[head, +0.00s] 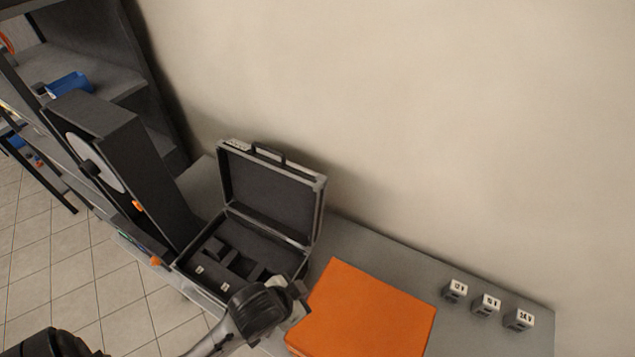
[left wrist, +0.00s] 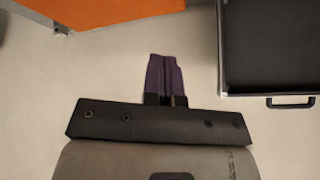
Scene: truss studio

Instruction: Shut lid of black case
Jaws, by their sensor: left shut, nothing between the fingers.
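The black case (head: 309,190) stands open on the grey bench, its lid (head: 270,195) raised upright with the handle (head: 268,153) at the top. Its base holds a dark insert with several blocks, two bearing small white labels. My left gripper (head: 300,296) is at the case's front right corner, between the case and the orange box, its fingers hard to make out there. In the left wrist view its purple fingers (left wrist: 165,78) are shut and empty. The lid (left wrist: 270,45) shows at the right there, apart from the fingers. My right gripper is not in view.
A large orange box (head: 365,310) sits right of the case and also shows in the left wrist view (left wrist: 110,14). Three small labelled blocks (head: 487,305) stand farther right. A tall dark unit (head: 125,165) stands close left of the case. The wall rises behind the bench.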

